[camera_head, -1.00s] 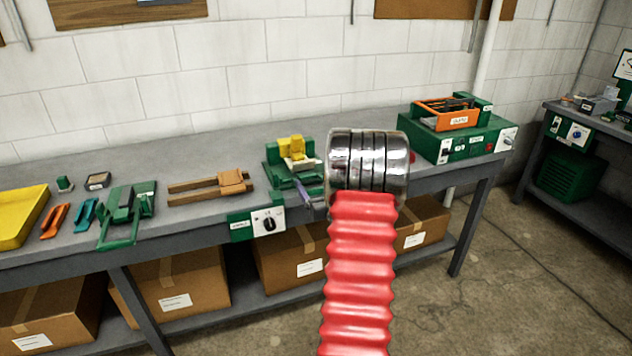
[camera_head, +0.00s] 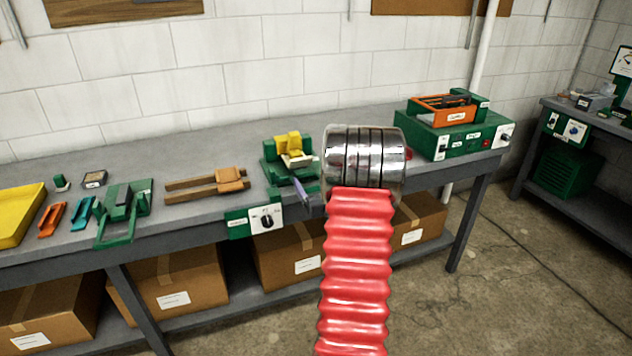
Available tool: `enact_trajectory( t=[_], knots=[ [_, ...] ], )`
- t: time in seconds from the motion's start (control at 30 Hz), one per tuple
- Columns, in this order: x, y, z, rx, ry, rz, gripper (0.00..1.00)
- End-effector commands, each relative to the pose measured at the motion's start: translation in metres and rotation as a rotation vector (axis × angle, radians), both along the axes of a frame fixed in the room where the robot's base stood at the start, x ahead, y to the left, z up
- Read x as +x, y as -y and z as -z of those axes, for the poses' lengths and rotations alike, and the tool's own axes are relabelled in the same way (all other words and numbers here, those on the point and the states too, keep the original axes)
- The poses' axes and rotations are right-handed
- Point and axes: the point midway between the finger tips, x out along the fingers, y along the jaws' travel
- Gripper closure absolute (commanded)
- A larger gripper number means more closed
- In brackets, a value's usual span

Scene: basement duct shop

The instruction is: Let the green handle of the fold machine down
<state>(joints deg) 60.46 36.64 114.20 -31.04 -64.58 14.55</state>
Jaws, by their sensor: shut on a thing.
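A small green machine (camera_head: 122,212), which looks like the fold machine, stands on the bench left of centre. Its green U-shaped handle (camera_head: 116,238) lies low at the front, reaching over the bench edge. My silver wrist and red bellows arm stand in the middle of the picture, well to the right of this machine. The gripper's jaws are hidden behind the wrist, so what they hold does not show. A second green machine with a yellow block (camera_head: 288,155) is just left of the wrist. A thin purple-grey piece (camera_head: 302,194) shows at its front; I cannot tell what it belongs to.
A yellow tray (camera_head: 20,215), orange clamp (camera_head: 51,219), teal clamp (camera_head: 82,212) and wooden piece (camera_head: 205,185) lie on the bench (camera_head: 185,155). A green box with an orange tray (camera_head: 445,110) stands at the right end. Cartons (camera_head: 185,290) fill the shelf below. The right floor is open.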

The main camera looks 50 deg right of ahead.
Motion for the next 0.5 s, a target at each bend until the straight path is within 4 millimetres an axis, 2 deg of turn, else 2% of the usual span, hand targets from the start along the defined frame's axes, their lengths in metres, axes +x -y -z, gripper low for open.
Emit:
enact_trajectory(
  t=[0.2, 0.23, 0.5],
  knots=[
    [-0.0037, 0.0018, 0.0027, 0.006, -0.003, 0.007, 0.59],
    [-0.0037, 0.0018, 0.0027, 0.006, -0.003, 0.007, 0.18],
    [-0.0019, 0.0011, 0.0011, 0.002, -0.001, 0.004, 0.0]
  ],
)
